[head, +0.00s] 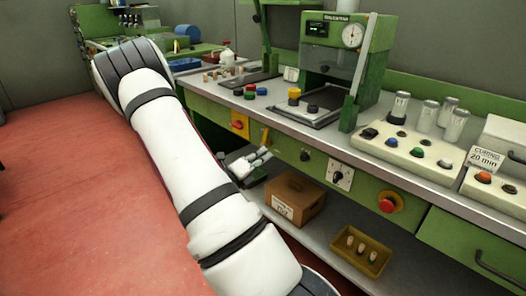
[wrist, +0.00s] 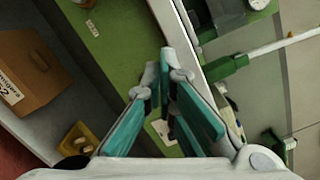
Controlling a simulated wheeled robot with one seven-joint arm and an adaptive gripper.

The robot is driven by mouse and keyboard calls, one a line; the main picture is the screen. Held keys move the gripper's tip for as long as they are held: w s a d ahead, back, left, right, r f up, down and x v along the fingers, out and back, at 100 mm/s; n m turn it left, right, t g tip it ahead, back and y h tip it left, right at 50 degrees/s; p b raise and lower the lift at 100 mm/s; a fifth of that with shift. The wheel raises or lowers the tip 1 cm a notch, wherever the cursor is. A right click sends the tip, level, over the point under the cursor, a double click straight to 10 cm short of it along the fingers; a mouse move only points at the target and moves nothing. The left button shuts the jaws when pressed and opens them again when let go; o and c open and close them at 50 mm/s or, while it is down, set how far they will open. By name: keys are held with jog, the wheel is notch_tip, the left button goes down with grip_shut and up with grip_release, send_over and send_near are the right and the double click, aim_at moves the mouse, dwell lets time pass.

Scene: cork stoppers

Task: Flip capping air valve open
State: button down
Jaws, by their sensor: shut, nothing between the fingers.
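A small upright yellow lever (head: 265,137) stands out from the green front panel of the bench, below the capping press (head: 335,65). It looks like the air valve handle, but no label on it is readable. My gripper (head: 264,153) is shut and empty, just below the lever in the head view; I cannot tell whether they touch. In the wrist view my gripper's fingertips (wrist: 168,66) are together in front of the green panel (wrist: 115,50). The lever cannot be made out there.
Right along the panel are a white plate with a dark knob (head: 341,176) and a red emergency button (head: 387,205). A red button on a yellow plate (head: 239,124) sits to the left. Below, the shelf holds a cardboard box (head: 297,199) and a yellow tray (head: 344,259).

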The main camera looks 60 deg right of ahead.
aim_at(265, 137)
notch_tip(265, 137, down, 5)
jog(key=w+d+n+t, duration=0.1)
jog(key=d+n+t, duration=0.1)
jog(key=n, duration=0.2)
jog(key=shift+h, duration=0.3)
jog(key=d+b, duration=0.1)
jog(key=d, duration=0.2)
jog(key=w+d+r+b, duration=0.1)
jog(key=d, duration=0.3)
jog(key=w+d+b, duration=0.1)
jog(key=d, duration=0.2)
jog(key=shift+w+d+r, duration=0.15)
jog(key=shift+d, duration=0.05)
jog(key=shift+w+d+r+b, duration=0.2)
jog(key=shift+w+b, duration=0.15)
jog(key=shift+w, duration=0.15)
